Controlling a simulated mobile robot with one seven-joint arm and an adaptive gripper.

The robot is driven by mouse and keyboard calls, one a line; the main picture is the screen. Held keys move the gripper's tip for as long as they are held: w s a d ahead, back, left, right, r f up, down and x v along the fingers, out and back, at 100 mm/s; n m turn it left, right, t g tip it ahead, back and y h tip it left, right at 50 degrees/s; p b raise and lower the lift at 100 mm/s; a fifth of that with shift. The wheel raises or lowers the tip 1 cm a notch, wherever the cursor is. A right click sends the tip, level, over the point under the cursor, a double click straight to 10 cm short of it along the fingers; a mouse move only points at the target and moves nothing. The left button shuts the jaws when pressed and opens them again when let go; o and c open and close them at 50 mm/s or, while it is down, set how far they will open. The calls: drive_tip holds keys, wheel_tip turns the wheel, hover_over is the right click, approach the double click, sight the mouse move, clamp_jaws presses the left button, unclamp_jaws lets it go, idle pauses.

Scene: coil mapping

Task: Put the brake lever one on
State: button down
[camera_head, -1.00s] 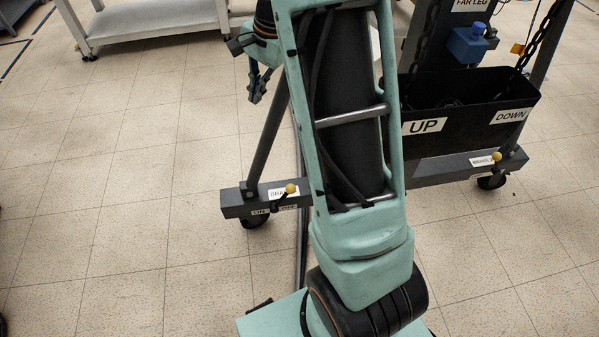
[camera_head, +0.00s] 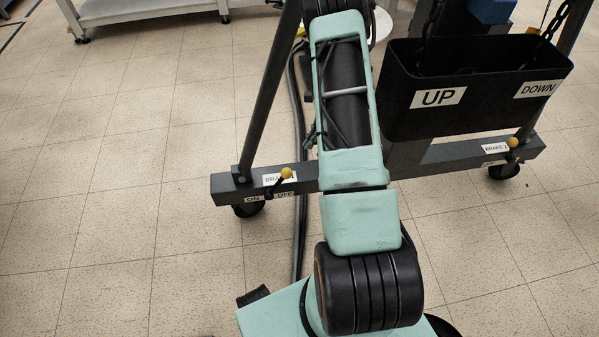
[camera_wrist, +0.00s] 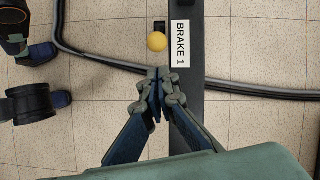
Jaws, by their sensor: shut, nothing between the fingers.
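The yellow ball knob of the brake 1 lever (camera_wrist: 157,42) shows in the wrist view, left of a white BRAKE 1 label (camera_wrist: 180,42) on a dark beam. My gripper (camera_wrist: 160,74) is shut and empty, its fingertips just below the knob in the picture and apart from it. In the head view, a lever with a yellow knob (camera_head: 286,173) stands on the left of the frame, by ON and OFF labels (camera_head: 269,197). Another yellow-knobbed lever (camera_head: 513,142) is on the right, where the label seems to read BRAKE 1. My arm hides the gripper in the head view.
A dark wheeled frame (camera_head: 455,152) carries a black bin (camera_head: 470,105) marked UP and DOWN, with hanging chains. A dark hose (camera_wrist: 255,90) runs across the floor. A white bench (camera_head: 150,9) stands at the back left. The tiled floor at left is clear.

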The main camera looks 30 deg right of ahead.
drive_tip(key=f, duration=0.3)
drive_tip(key=shift+s+d+m, duration=0.15)
drive_tip(key=shift+d+m, duration=0.15)
drive_tip(key=b+x, duration=0.2)
drive_tip(key=x, duration=0.8)
drive_tip(key=shift+b, duration=0.35)
drive_tip(key=shift+a, duration=0.1)
